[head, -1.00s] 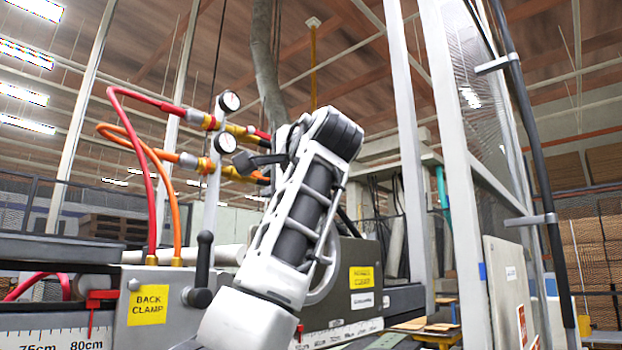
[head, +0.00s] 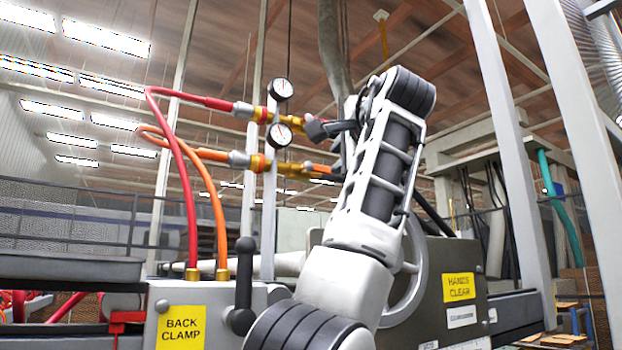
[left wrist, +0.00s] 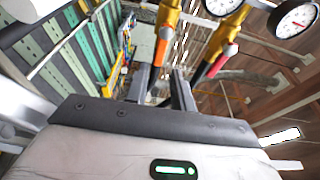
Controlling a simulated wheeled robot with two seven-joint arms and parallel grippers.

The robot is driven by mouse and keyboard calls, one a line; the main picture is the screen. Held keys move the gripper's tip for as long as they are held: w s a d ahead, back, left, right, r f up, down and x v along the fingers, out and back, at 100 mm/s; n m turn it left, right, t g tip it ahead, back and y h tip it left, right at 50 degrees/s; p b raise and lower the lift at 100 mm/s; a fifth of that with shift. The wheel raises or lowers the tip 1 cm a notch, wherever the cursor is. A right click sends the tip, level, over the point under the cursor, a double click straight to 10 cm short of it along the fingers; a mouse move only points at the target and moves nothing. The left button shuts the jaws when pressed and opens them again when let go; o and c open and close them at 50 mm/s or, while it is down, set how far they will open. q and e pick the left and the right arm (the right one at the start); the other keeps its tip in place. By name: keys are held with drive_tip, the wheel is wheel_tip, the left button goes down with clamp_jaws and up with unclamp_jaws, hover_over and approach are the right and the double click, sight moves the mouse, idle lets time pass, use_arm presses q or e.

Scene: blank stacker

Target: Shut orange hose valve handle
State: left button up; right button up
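The orange hose (head: 215,200) rises in an arc to the lower brass-yellow valve (head: 262,164). Its orange handle (head: 322,168) points right, along the pipe. In the left wrist view the orange handle (left wrist: 160,50) reaches down into the gap between the fingers, nearer the left one; I cannot tell whether they touch. My left gripper (head: 318,129) is just right of the lower gauge, above the orange handle in the head view. Its fingers (left wrist: 164,88) stand apart in the left wrist view. My right gripper is in neither view.
The red hose (head: 190,180) feeds the upper valve (head: 256,112). Its red handle (left wrist: 220,62) is close to the right finger in the left wrist view. Two gauges (head: 281,89) stand beside the valves. A black knobbed lever (head: 244,280) and handwheel (head: 408,290) are below.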

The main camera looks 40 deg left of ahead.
use_arm(q)
drive_tip(key=shift+p+x, duration=1.05)
drive_tip(key=shift+x, duration=2.05)
drive_tip(key=shift+w+f+m, duration=0.1)
drive_tip(key=shift+m, duration=0.3)
drive_tip(key=m+g, duration=0.5)
drive_tip(key=m, duration=1)
approach(326, 170)
drive_tip(key=s+f, duration=0.1)
drive_tip(key=s, duration=0.1)
drive_tip(key=s+a+f, duration=0.1)
drive_tip(key=s+f, duration=0.1)
drive_tip(key=shift+a+f, duration=0.1)
